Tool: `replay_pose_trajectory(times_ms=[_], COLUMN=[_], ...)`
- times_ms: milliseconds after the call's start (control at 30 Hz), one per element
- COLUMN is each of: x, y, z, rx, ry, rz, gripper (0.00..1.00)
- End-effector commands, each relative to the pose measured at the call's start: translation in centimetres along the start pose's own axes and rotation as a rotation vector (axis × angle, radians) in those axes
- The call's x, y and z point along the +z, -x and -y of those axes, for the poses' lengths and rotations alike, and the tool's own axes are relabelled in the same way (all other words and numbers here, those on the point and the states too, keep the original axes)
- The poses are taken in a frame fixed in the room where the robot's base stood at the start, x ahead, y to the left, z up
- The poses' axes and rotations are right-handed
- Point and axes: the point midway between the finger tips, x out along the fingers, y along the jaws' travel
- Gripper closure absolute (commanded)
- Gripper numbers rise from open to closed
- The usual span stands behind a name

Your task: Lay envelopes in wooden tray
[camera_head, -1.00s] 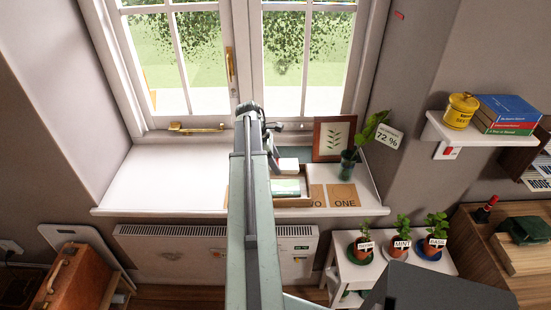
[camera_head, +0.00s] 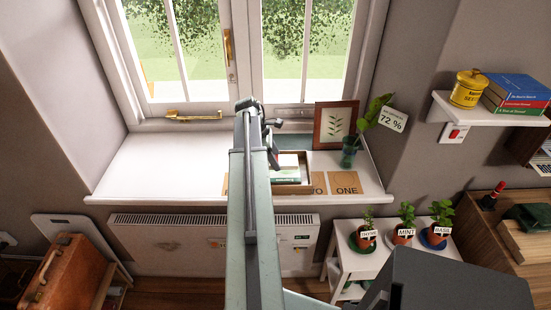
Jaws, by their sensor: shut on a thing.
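The wooden tray (camera_head: 306,187) stands on the white windowsill, right of my arm. A pale green and a white flat piece lie in it, partly hidden by the arm. Brown paper envelopes lie flat on the sill: one marked ONE (camera_head: 345,183), and beside it one showing only an O (camera_head: 319,182), its left part hidden. A brown edge (camera_head: 225,184) shows left of the arm. My gripper (camera_head: 273,150) is at the arm's far end, at the tray's left back, mostly hidden. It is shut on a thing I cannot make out.
The windowsill (camera_head: 165,168) is bare on the left. Potted herbs (camera_head: 403,234) stand on a low white table at right.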

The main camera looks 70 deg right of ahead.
Motion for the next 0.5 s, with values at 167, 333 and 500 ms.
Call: replay_pose_trajectory(times_ms=[167,333,500], x=[-0.1,-0.3,-0.5], y=[-0.3,-0.7,-1.1], z=[0.0,0.0,0.0], rx=[0.0,0.0,0.0], ry=[0.0,0.0,0.0], rz=[0.0,0.0,0.0], gripper=[0.84,0.84,0.84])
